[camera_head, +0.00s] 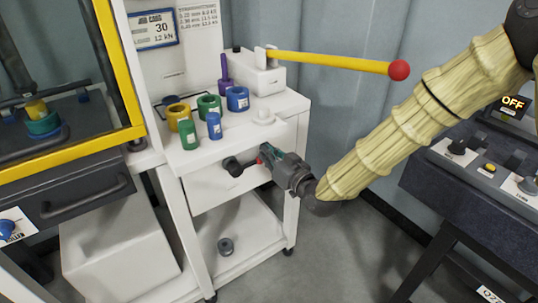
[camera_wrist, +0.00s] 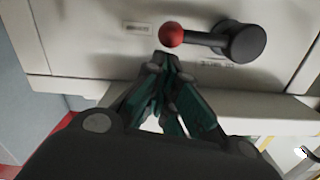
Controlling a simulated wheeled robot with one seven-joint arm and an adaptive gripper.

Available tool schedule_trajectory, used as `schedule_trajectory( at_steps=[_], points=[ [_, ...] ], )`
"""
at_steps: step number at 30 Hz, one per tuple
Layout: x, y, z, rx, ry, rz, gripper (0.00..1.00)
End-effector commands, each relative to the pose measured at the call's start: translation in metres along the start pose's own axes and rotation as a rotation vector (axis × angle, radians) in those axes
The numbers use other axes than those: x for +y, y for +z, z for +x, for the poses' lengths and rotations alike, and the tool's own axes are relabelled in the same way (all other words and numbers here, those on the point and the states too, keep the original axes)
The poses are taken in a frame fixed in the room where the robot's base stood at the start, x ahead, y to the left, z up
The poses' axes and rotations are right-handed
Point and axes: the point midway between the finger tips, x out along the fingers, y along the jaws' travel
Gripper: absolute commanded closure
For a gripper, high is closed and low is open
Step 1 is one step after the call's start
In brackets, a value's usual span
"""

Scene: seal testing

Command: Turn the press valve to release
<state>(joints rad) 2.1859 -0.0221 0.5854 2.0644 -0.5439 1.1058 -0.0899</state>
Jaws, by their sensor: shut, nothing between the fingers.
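The press valve is a black round hub (camera_head: 231,166) with a short dark lever ending in a red ball, on the white front panel below the worktop. In the wrist view the hub (camera_wrist: 242,42) is at the upper right, and the lever points left to the red ball (camera_wrist: 171,35). My gripper (camera_head: 266,154) is at the panel beside the ball. In the wrist view its green-padded fingers (camera_wrist: 165,66) are shut and empty, with tips just below the ball. I cannot tell whether they touch it. Two small labels near the valve are unreadable.
A long yellow handle (camera_head: 330,61) with a red ball end sticks out from the white pump block (camera_head: 257,77) above my arm. Several coloured cylinders, including a blue one (camera_head: 237,98), stand on the worktop. A yellow-framed press is left; a dark console (camera_head: 455,185) is right.

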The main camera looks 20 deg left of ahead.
Motion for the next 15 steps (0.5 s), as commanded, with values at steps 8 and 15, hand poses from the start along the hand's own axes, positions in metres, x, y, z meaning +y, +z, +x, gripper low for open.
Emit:
schedule_trajectory(
  at_steps=[8,15],
  points=[
    [0.0009,0.001,-0.0002,0.0,0.0,0.01,1.0],
    [0.0037,0.0045,0.0,0.0,-0.003,0.057,1.0]
  ],
)
